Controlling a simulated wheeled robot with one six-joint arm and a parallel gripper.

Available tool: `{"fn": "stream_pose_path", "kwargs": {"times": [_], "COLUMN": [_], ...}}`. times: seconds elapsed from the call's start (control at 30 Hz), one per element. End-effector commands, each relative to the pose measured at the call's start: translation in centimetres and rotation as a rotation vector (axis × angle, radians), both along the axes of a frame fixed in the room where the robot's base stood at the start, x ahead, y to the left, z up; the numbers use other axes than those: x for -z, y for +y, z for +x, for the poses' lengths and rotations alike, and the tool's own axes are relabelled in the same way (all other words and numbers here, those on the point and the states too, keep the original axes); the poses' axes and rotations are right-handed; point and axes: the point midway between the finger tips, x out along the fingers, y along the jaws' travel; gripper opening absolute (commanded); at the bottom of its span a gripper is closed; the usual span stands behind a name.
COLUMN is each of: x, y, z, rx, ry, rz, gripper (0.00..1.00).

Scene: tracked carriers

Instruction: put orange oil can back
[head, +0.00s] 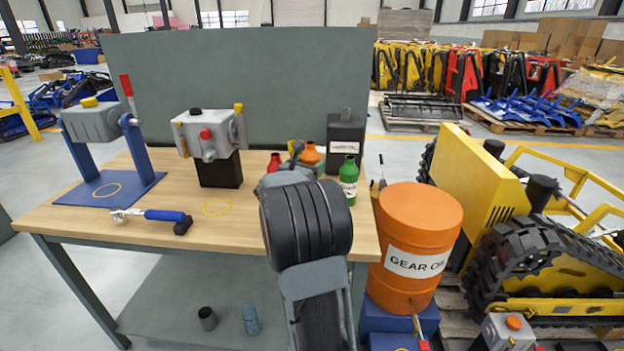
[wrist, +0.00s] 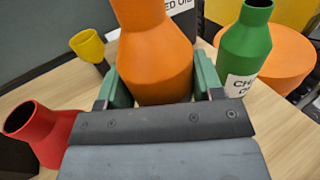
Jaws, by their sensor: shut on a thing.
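The orange oil can (wrist: 152,55) stands between my gripper's (wrist: 152,92) green-padded fingers in the wrist view, and the fingers are shut on its wide body. Its lower part is hidden by the gripper. In the head view only the orange can's top (head: 310,153) shows behind my arm, at the right part of the workbench. I cannot tell whether its base touches the bench. A red can (head: 273,162) is to its left and a green can (head: 348,178) to its right; the wrist view also shows the red can (wrist: 42,135) and the green can (wrist: 246,50).
A dark labelled can (head: 346,140) stands behind on the workbench (head: 130,225). A grey machine unit (head: 208,133) and a blue-handled tool (head: 165,215) are to the left. A yellow ring (head: 217,207) marks bare bench. An orange gear oil drum (head: 415,235) stands off the right edge.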

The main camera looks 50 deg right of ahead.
Motion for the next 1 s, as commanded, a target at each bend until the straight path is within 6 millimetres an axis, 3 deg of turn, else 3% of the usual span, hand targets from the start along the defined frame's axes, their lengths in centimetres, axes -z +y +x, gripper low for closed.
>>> {"fn": "stream_pose_path", "kwargs": {"times": [0.37,0.8,0.83,1.0], "x": [3.8,4.5,4.3,4.3], "y": [-0.8,-0.8,-0.8,-0.8], "z": [-0.1,-0.1,-0.1,-0.1], "rx": [-0.001,0.0,0.0,0.0], "ry": [0.002,0.0,0.0,0.0], "rz": [0.001,-0.001,0.0,0.001], "gripper": [0.29,0.29,0.63,0.8]}}
